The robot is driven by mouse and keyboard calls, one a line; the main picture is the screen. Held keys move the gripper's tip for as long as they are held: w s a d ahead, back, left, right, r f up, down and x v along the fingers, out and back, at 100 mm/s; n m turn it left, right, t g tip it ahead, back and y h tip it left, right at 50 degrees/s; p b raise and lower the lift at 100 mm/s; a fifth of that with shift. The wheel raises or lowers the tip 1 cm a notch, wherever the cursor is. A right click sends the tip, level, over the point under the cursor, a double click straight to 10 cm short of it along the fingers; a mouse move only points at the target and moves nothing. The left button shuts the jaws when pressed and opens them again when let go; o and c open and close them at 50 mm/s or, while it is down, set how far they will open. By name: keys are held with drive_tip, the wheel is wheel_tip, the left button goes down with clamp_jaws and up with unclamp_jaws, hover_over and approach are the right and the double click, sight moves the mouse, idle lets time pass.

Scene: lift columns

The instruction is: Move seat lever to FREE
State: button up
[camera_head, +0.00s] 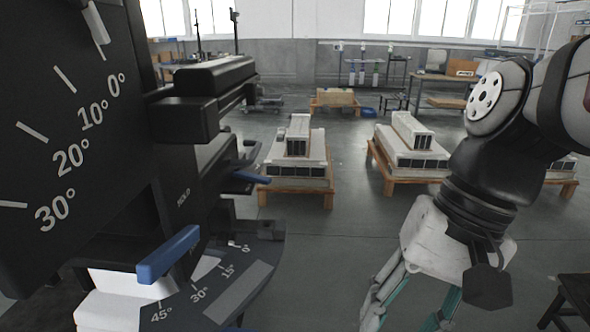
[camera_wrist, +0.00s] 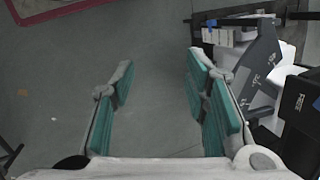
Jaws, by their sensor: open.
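A blue lever (camera_head: 168,255) sticks out at the front of the black machine at left, above a plate marked 0 to 45°. A second blue lever (camera_head: 250,177) sits farther back. A vertical label reading HOLD (camera_head: 183,193) is on the black body between them. I cannot tell for sure which one is the seat lever, and FREE is not clearly readable. My gripper (camera_head: 415,300) hangs at the right of the machine, apart from both levers. In the wrist view my gripper (camera_wrist: 158,82) is open and empty, teal pads spread over bare floor. A blue part (camera_wrist: 208,36) shows right of the fingers.
A large black plate (camera_head: 70,150) marked 0 to 30° fills the left. The lower scale plate (camera_head: 240,285) juts toward my gripper. Pallets with white machine parts (camera_head: 298,160) stand behind. Grey floor (camera_head: 320,260) between machine and arm is clear. A dark stool-like thing (camera_head: 575,290) stands at lower right.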

drive_tip(key=w+a+m+y+p, duration=0.3)
drive_tip(key=w+a, duration=0.4)
drive_tip(key=w, duration=0.6)
drive_tip(key=m+t+y+p, duration=0.2)
drive_tip(key=m+t+y, duration=0.75)
drive_tip(key=m, duration=0.75)
approach(270, 180)
drive_tip(key=shift+g+y, duration=0.25)
drive_tip(key=shift+g, duration=0.2)
drive_tip(key=b+x, duration=0.3)
drive_tip(key=x, duration=0.9)
drive_tip(key=shift+w+d, duration=0.1)
drive_tip(key=shift+w, duration=0.1)
clamp_jaws()
